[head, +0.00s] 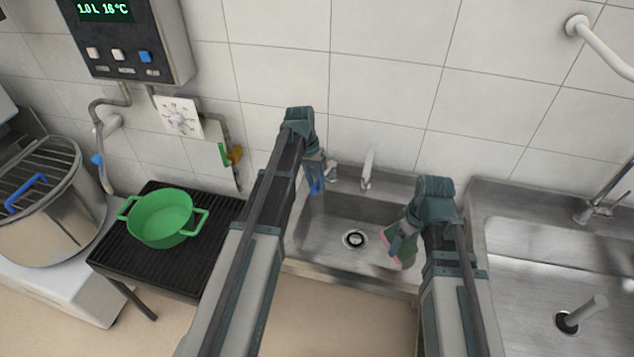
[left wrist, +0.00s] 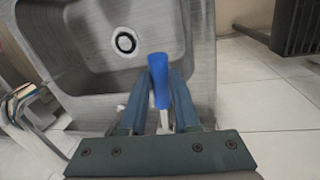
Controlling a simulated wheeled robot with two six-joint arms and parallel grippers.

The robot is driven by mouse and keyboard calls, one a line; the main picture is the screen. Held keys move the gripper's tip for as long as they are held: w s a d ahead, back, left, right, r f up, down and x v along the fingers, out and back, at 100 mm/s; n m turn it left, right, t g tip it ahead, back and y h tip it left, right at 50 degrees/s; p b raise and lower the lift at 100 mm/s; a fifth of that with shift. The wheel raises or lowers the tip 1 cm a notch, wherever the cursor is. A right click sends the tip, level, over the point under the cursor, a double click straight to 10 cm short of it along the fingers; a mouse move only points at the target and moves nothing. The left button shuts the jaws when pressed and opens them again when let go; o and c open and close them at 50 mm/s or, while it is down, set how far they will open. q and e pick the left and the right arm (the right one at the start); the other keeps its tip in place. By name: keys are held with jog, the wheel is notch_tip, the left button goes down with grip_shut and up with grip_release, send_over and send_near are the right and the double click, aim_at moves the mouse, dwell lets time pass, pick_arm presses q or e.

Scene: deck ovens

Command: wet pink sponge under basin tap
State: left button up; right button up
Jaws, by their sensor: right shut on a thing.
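The pink sponge (head: 386,240) has a green side. My right gripper (head: 400,238) is shut on it and holds it over the right part of the steel basin (head: 335,215). The basin's tap (head: 368,168) stands at the back edge, to the left of and behind the sponge. I see no clear water stream. My left gripper (head: 316,180) is at the basin's back left corner, beside the small tap fitting (head: 332,172). In the left wrist view, a blue handle (left wrist: 158,80) lies between its parted fingers; whether they touch it is unclear. The basin (left wrist: 88,45) also shows there.
A green pot (head: 160,220) stands on a black rack (head: 120,255) at the left. A steel pot (head: 45,220) is at the far left. A wall panel (head: 130,40) reads 1.0 L, 16 °C. A second sink with a tap (head: 595,205) is at the right.

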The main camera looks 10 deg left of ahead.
aim_at(404, 244)
pick_arm(q)
jog(key=o, duration=0.4)
jog(key=shift+c, duration=0.2)
jog(key=shift+r, duration=0.1)
pick_arm(e)
jog(key=shift+r, duration=0.1)
pick_arm(q)
notch_tip(404, 244, up, 12)
jog(key=a+p, duration=0.2)
jog(key=p, duration=0.9)
jog(key=shift+w+a+f+p, duration=0.15)
jog(key=shift+w+f+p, duration=0.05)
jog(key=shift+p, duration=0.2)
pick_arm(e)
notch_tip(404, 244, up, 12)
jog(key=shift+f, duration=0.2)
